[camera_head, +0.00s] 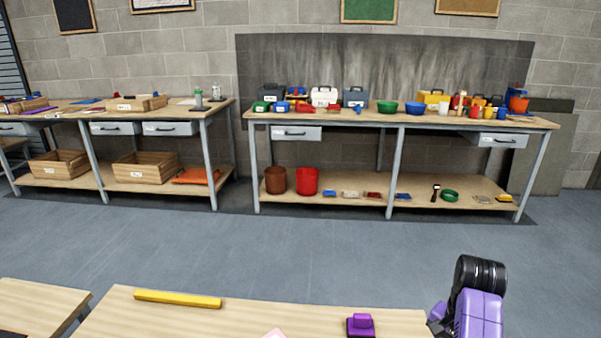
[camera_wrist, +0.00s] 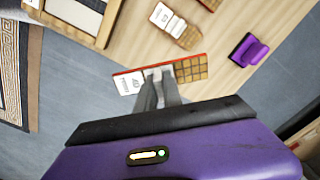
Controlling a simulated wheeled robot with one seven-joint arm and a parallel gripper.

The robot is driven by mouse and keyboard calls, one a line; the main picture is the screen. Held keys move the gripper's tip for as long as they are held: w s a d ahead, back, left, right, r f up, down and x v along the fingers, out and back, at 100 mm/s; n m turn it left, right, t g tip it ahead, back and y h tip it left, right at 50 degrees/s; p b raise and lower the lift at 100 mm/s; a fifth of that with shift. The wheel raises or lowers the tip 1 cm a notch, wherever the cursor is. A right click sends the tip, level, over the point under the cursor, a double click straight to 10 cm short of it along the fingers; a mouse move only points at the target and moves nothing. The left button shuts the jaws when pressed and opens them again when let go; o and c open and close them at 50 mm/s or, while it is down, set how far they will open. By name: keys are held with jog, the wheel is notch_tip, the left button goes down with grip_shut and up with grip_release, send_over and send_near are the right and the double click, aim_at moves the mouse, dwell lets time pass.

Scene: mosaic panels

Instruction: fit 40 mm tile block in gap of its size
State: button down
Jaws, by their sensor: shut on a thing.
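In the wrist view my gripper (camera_wrist: 157,76) is shut on a long tile block (camera_wrist: 190,69). The block has a red edge, a white marked face at its left and a brown gridded face at its right. The fingers cover its middle. A second block (camera_wrist: 174,26), white and brown, lies on the wooden table above it in the picture. A wood-framed panel (camera_wrist: 104,35) is partly in view at the upper left; no gap can be made out in it. The gripper's fingers are not visible in the head view.
A purple block (camera_wrist: 247,50) sits on the table to the right; it also shows in the head view (camera_head: 360,326). A yellow bar (camera_head: 178,299) lies near the table's far edge. A patterned rug (camera_wrist: 15,75) is on the floor. Cluttered benches (camera_head: 400,118) stand far back.

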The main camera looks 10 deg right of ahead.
jog(key=s+a+f+n+p, duration=0.1)
jog(key=s+a+f+n, duration=0.1)
jog(key=a+n, duration=0.4)
jog(key=s+a+f+n+p, duration=0.1)
jog(key=a+n, duration=0.5)
jog(key=a, duration=0.7)
jog(key=shift+s+a+f+n, duration=0.3)
jog(key=shift+s+f, duration=0.55)
jog(key=shift+s, duration=0.35)
